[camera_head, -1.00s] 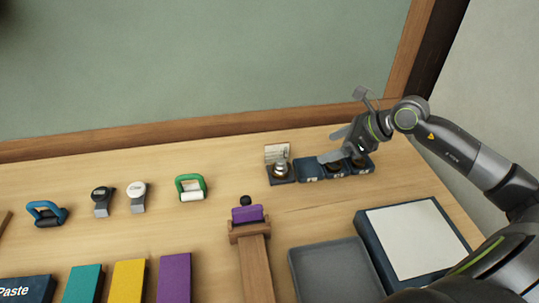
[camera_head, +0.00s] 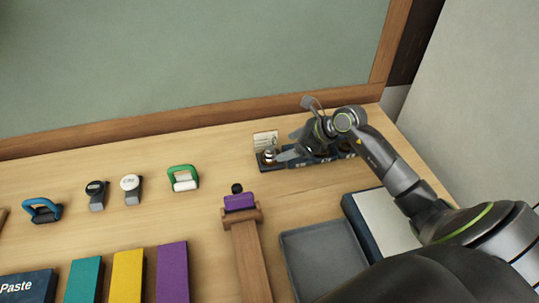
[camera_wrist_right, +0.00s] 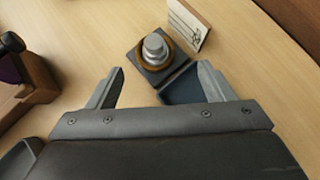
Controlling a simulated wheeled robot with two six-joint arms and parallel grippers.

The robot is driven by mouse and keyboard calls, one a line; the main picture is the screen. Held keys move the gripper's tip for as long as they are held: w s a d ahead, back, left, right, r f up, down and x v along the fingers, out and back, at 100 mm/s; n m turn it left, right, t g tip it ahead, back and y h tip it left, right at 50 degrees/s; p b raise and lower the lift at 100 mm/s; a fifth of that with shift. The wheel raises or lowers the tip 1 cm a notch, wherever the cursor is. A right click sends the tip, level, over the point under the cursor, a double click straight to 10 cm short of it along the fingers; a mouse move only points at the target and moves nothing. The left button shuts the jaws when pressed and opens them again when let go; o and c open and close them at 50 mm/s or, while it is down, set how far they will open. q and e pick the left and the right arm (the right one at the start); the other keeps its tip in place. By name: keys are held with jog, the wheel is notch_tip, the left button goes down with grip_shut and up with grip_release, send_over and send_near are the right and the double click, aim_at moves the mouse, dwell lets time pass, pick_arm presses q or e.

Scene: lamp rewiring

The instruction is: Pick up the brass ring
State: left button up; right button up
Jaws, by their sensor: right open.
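The brass ring (camera_wrist_right: 155,67) lies around the foot of a silver stepped post on a small dark square base (camera_wrist_right: 137,58) in the right wrist view. In the head view that base (camera_head: 266,167) stands at the back of the table, and the ring is too small to make out clearly. My right gripper (camera_wrist_right: 161,69) is open and empty. Its two fingertips are on either side of and just short of the base, with the ring beyond them. In the head view the right gripper (camera_head: 284,154) covers part of the base's right side. My left gripper is not in view.
A white card (camera_wrist_right: 187,25) stands behind the base. A dark blue tray (camera_wrist_right: 180,88) adjoins it, partly under my right gripper. A wooden stand with a purple block (camera_head: 239,202) is in front. A grey tray (camera_head: 318,262) lies nearer.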

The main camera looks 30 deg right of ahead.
aim_at(274, 155)
jog(key=shift+w+a+f, duration=0.35)
jog(key=shift+w+f, duration=0.05)
jog(key=shift+f, duration=0.05)
jog(key=shift+w+a+f+p, duration=0.1)
jog(key=shift+a+f+p, duration=0.15)
jog(key=shift+p, duration=0.15)
jog(key=x, duration=0.1)
jog(key=p+x, duration=0.1)
jog(key=x, duration=0.1)
jog(key=shift+s+a+f+p, duration=0.2)
jog(key=shift+s+p, duration=0.05)
jog(key=shift+p, duration=0.05)
jog(key=shift+x, duration=0.75)
jog(key=shift+d, duration=0.1)
jog(key=c, duration=1.1)
